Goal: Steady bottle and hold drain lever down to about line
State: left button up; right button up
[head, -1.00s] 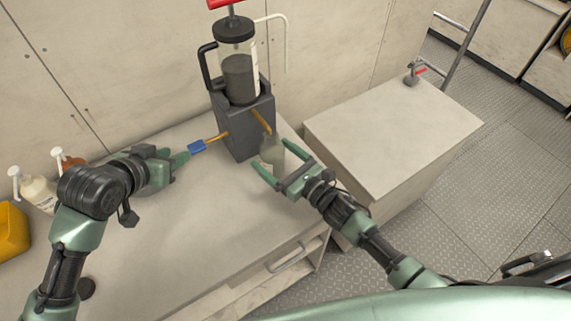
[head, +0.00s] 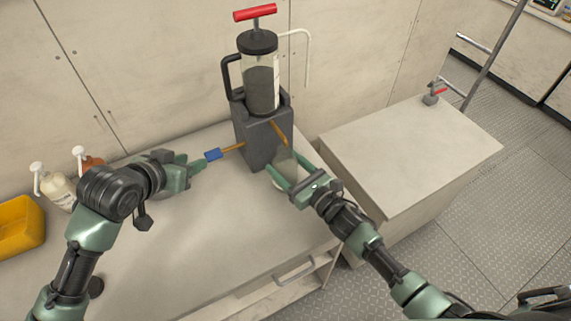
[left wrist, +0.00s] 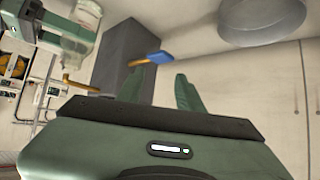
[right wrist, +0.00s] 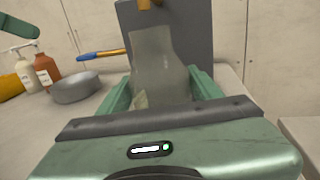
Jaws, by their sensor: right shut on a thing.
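The dark grey stand (head: 258,140) holds a clear cylinder (head: 261,85) of dark liquid. Its drain lever has a blue grip (head: 212,155) and a brass stem, and sticks out to the left. My left gripper (head: 192,168) is open just left of the blue grip, which shows beyond the fingertips in the left wrist view (left wrist: 158,58). A translucent bottle (right wrist: 162,65) stands upright against the stand, beneath the brass spout (head: 279,130). My right gripper (head: 284,180) is shut on the bottle. I cannot make out a fill line or liquid level in it.
Pump bottles, one white (head: 57,187) and one brown (head: 85,160), and a yellow bin (head: 18,225) stand at the left of the worktop. A round grey dish (right wrist: 75,88) shows in the right wrist view. A lower box (head: 405,155) is at the right.

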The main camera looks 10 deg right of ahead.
jog(key=c, duration=0.9)
pick_arm(q)
jog(key=shift+d, duration=0.1)
jog(key=c, duration=0.7)
pick_arm(e)
jog(key=shift+c, duration=0.2)
pick_arm(q)
jog(key=shift+w+d, duration=0.25)
grip_shut()
jog(key=w+d+r+g+y, duration=0.1)
jog(key=w+g, duration=0.1)
jog(key=w+d+n+g+y, duration=0.1)
jog(key=w+g, duration=0.1)
jog(key=w, duration=0.1)
jog(key=w+d+r+n+g+y, duration=0.1)
jog(key=w+d+g, duration=0.1)
jog(key=shift+w+r, duration=0.15)
jog(key=shift+r, duration=0.15)
jog(key=shift+n+g+y, duration=0.3)
jog(key=shift+n+y, duration=0.2)
jog(key=shift+s+a+x, duration=0.15)
jog(key=shift+x, duration=0.75)
jog(key=shift+s+a+x, duration=0.15)
jog(key=shift+x, duration=0.75)
jog(key=shift+s+a+x, duration=0.15)
jog(key=shift+x, duration=0.75)
jog(key=shift+f, duration=0.15)
